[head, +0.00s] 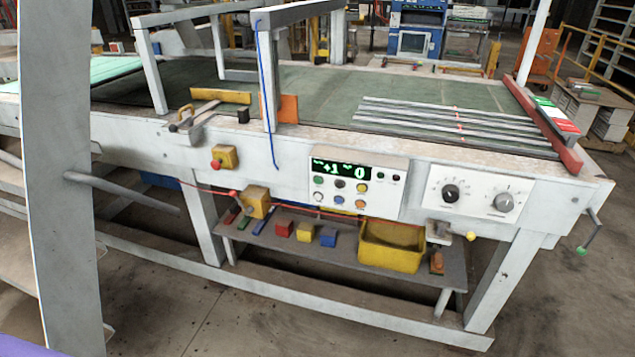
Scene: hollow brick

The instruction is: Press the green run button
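The green button (318,181) is small and round. It sits at the upper left of the button group on the white control panel (399,205), just under a black display (344,168) with green characters. Several other buttons share the panel, among them a yellow one (362,188), a blue one (339,200) and an orange one (360,204). The panel is on the front side of a long white machine table (440,155). Neither of my grippers shows in the head view. Nothing covers the green button.
A white panel with two knobs (478,195) is right of the control panel. A red button on a yellow box (225,157) is to its left. A shelf below holds a yellow bin (390,246) and small blocks. A grey post (62,180) stands at left. Floor in front is clear.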

